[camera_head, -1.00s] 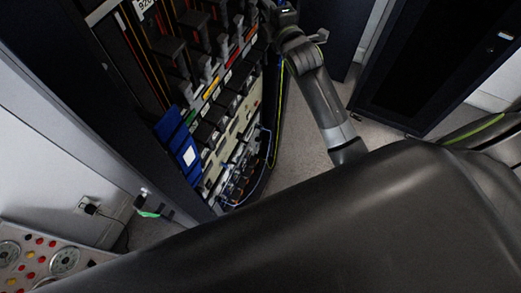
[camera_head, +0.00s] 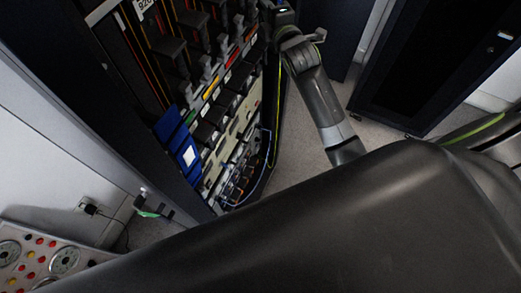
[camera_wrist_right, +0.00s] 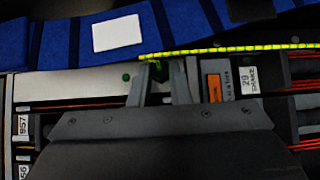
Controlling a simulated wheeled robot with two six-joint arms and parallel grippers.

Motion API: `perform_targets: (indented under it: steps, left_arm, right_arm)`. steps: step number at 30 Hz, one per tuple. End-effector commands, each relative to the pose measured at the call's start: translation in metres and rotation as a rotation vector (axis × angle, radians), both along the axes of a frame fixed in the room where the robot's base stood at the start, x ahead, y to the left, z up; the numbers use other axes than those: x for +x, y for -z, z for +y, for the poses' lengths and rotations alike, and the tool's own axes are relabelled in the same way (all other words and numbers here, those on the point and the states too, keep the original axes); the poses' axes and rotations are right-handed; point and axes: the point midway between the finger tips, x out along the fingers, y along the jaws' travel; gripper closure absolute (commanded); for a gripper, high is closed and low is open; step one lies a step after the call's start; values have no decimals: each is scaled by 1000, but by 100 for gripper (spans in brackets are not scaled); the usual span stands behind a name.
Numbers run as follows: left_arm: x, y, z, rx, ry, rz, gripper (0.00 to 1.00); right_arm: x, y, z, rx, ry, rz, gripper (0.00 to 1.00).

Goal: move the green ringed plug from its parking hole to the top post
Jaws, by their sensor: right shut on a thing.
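In the right wrist view my right gripper (camera_wrist_right: 164,84) is shut on the green ringed plug (camera_wrist_right: 154,69). Only a little green shows between the fingers; most of the plug is hidden. A pale panel strip (camera_wrist_right: 70,86) with a small green spot (camera_wrist_right: 126,77) lies to the left of the fingers. I cannot tell the parking hole or the top post apart in these views. In the head view my right arm reaches up to the rack's right edge, and its fingertips are not clear. My left gripper is not recognisable.
A yellow marked cable (camera_wrist_right: 230,49) runs right from near the fingertips, below a blue block (camera_wrist_right: 185,25) with a white label. The open rack (camera_head: 215,95) carries rows of modules. A dial panel (camera_head: 40,255) stands at lower left; a dark cabinet (camera_head: 430,60) is at right.

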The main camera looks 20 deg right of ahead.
Motion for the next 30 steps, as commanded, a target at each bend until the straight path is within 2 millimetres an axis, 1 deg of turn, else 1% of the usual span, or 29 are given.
perform_targets:
  steps: [5,6,11,20,30]
  left_arm:
    - [0,0,0,0,0,0,100]
    - [0,0,0,0,0,0,100]
    - [0,0,0,0,0,0,100]
    - [0,0,0,0,0,0,100]
    - [0,0,0,0,0,0,100]
  right_arm:
    - [0,-1,1,1,-1,-3,100]
    - [0,-1,1,1,-1,-3,78]
    - [0,-1,0,1,-1,-2,57]
    - [-1,0,0,0,0,-1,57]
    - [-17,0,1,0,0,-1,57]
